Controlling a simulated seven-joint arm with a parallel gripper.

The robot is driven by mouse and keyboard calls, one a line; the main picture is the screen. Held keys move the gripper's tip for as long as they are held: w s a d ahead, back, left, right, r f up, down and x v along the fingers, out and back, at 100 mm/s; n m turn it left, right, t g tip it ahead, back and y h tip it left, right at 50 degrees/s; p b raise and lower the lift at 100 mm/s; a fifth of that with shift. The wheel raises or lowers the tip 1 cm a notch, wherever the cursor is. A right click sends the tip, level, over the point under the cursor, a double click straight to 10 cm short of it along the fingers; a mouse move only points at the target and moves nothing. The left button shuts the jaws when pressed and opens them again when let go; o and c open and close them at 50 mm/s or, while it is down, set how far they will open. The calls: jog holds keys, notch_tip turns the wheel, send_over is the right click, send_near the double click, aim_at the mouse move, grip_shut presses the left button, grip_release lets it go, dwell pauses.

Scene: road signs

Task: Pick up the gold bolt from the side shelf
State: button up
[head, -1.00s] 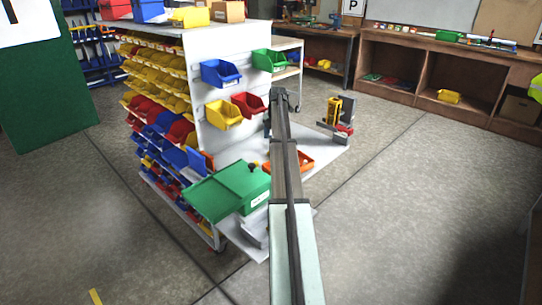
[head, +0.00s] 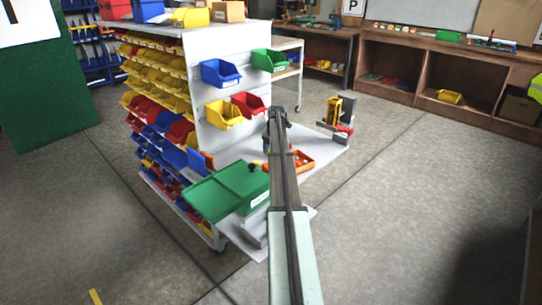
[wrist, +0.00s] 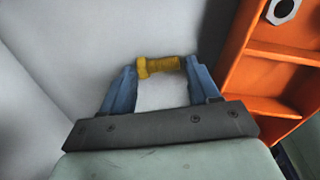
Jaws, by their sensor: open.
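The gold bolt (wrist: 158,67) lies on the pale grey side shelf (wrist: 65,35) in the wrist view, its length running roughly across the gap between my fingertips. My gripper (wrist: 160,64) is open, with one blue finger at each end of the bolt. I cannot tell whether either finger touches it. In the head view my arm covers much of the side shelf (head: 328,150), and I cannot make out the bolt there.
An orange divided tray (wrist: 270,75) stands close to the right of my gripper, with a hex nut (wrist: 283,8) at the top right. It also shows in the head view (head: 303,161). A green case (head: 238,184) sits on the shelf's near side, and a yellow-and-grey item (head: 338,114) stands at its far right.

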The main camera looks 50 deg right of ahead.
jog(key=c, duration=0.9)
jog(key=shift+o, duration=0.2)
